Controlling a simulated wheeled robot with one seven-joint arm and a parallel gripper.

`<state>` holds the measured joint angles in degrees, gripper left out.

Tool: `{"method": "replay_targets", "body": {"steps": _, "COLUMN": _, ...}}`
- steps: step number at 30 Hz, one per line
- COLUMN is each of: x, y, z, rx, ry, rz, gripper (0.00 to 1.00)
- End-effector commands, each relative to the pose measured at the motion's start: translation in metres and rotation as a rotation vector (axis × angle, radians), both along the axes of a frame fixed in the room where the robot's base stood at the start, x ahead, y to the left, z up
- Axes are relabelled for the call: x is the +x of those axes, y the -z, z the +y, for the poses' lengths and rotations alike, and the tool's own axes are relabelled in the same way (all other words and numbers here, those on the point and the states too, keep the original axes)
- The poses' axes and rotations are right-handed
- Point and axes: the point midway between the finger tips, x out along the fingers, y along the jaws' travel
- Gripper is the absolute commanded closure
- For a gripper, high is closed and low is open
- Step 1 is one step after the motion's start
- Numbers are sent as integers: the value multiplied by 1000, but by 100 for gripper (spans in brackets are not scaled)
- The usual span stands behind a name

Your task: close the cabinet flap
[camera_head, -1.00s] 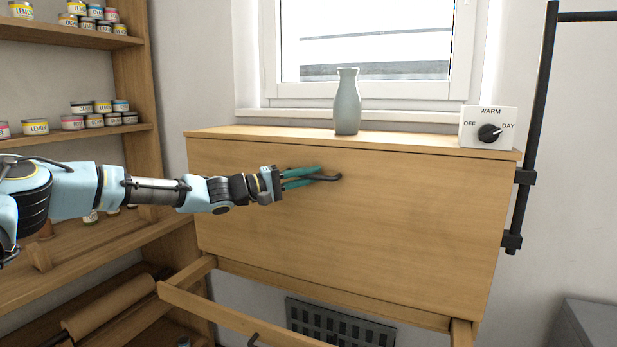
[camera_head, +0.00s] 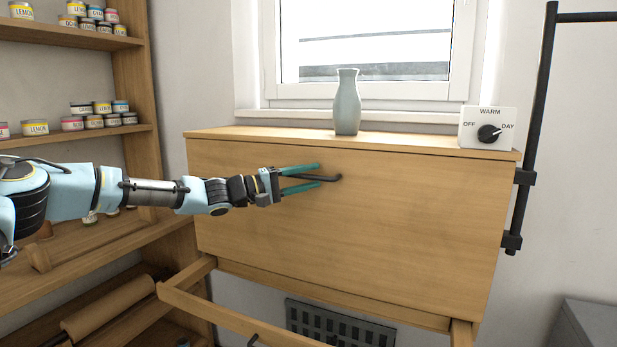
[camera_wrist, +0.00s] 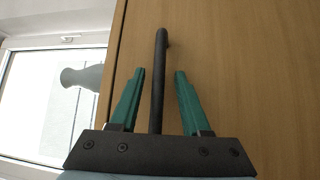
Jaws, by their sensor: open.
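The cabinet flap (camera_head: 350,235) is a broad wooden front panel. It stands upright, flush under the cabinet top (camera_head: 400,141) as far as I can see. A dark bar handle (camera_head: 325,178) sits near its upper edge. My gripper (camera_head: 308,177) is open in front of the flap, with its teal fingers on either side of the handle. In the wrist view the handle (camera_wrist: 161,75) runs between the two open fingers (camera_wrist: 158,85), with a gap on each side.
A grey-green vase (camera_head: 347,105) and a white dial box (camera_head: 488,128) stand on the cabinet top. A wooden drawer frame (camera_head: 240,318) juts out below the flap. Shelves with jars (camera_head: 90,122) are at the left. A black rail (camera_head: 530,140) stands at the right.

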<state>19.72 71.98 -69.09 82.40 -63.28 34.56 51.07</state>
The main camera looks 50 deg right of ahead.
Motion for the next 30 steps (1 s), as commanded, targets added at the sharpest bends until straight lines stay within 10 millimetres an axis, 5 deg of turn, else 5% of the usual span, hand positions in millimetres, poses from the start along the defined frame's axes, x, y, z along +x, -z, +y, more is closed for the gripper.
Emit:
{"method": "replay_targets", "body": {"steps": 16, "x": 49, "y": 11, "z": 79, "rx": -4, "ry": -3, "rz": -1, "gripper": 53}}
{"method": "replay_targets", "body": {"steps": 30, "x": 55, "y": 10, "z": 91, "rx": -5, "ry": -1, "rz": 0, "gripper": 53}}
